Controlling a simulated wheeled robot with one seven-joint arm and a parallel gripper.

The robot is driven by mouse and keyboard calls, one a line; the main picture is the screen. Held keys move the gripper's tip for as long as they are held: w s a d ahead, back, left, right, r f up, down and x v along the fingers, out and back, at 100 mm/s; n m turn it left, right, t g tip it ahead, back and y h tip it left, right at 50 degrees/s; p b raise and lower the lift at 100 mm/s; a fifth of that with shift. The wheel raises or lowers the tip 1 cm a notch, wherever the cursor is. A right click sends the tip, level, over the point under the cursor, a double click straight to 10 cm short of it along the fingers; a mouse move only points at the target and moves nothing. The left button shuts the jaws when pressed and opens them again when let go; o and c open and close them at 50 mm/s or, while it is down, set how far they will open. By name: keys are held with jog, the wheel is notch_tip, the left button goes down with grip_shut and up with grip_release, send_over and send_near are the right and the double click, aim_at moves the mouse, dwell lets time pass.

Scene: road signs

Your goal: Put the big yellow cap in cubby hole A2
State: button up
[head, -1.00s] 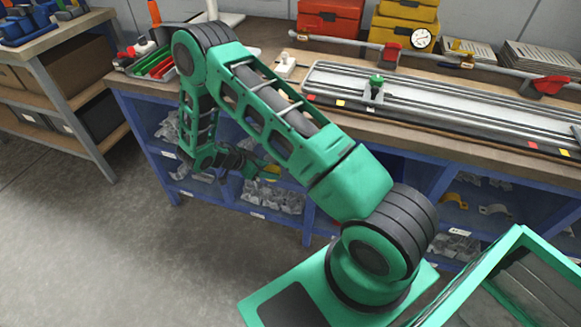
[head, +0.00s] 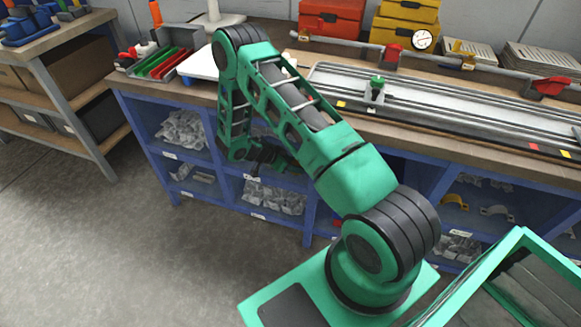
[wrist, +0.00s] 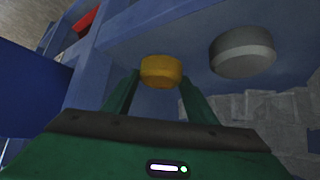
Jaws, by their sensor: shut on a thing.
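The yellow cap (wrist: 160,71) sits between the two green fingertips of my gripper (wrist: 158,80), which is shut on it. In the wrist view it is inside or at the mouth of a blue cubby. A grey round cap (wrist: 243,52) is just right of it, apart from it. The blue cubby unit (head: 308,222) stands under the bench in the head view. My gripper end (head: 268,160) is at its middle column there, mostly hidden by my arm, and the yellow cap cannot be seen. The cubby labels are too small to read.
Clear bags of parts (head: 275,195) fill the cubby below my gripper, and more bags (head: 182,130) lie in the left column. A blue divider (wrist: 85,75) is close to my left finger in the wrist view. The bench top (head: 465,160) overhangs the cubbies. The floor in front is clear.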

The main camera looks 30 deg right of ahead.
jog(key=shift+f, duration=0.2)
jog(key=o, duration=1.1)
jog(key=v, duration=1.2)
